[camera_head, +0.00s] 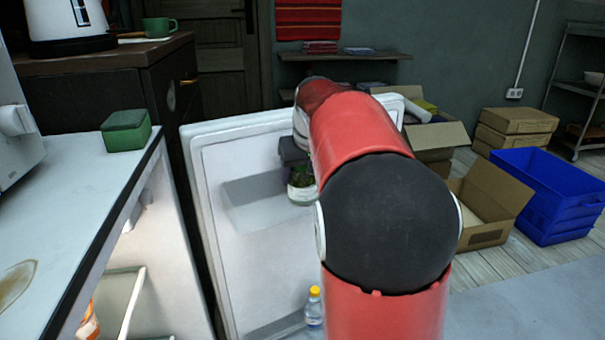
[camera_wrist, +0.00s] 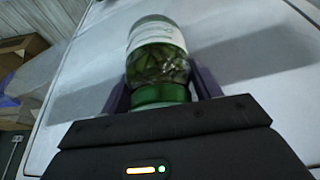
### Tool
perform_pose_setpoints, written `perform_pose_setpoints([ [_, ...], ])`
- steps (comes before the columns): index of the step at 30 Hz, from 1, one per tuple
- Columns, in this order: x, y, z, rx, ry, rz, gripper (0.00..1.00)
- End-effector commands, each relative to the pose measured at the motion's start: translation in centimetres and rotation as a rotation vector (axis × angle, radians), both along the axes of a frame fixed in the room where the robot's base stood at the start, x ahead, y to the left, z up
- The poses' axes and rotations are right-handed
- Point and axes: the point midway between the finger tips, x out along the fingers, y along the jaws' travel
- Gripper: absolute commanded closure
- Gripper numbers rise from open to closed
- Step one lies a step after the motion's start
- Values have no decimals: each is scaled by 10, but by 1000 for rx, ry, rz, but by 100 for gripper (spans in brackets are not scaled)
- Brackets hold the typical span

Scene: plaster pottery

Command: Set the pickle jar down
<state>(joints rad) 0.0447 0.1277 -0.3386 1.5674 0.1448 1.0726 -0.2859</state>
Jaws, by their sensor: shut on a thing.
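The pickle jar (camera_wrist: 158,55) is a glass jar with a green lid, a pale label and green contents. In the wrist view my gripper (camera_wrist: 161,90) is shut on it around the lid end, one finger on each side. In the head view the jar (camera_head: 301,190) shows beside my red arm, in front of the open fridge door (camera_head: 270,215). My arm hides part of the jar and most of the gripper in that view. I cannot tell whether the jar touches the door.
A bottle with a yellow cap (camera_head: 314,308) stands low in the door. The fridge interior (camera_head: 150,270) is open at left, below a white top with a green box (camera_head: 126,131). Cardboard boxes (camera_head: 490,210) and blue crates (camera_head: 550,195) stand on the floor at right.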

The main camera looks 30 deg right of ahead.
Motion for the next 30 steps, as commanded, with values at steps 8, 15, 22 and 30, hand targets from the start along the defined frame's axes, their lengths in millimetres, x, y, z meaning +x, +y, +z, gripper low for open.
perform_pose_setpoints([
  [8,0,0,-2,0,0,0,22],
  [15,0,0,-2,0,0,0,16],
  [22,-3,0,10,0,-2,0,16],
  [30,-24,4,63,-1,-5,1,16],
])
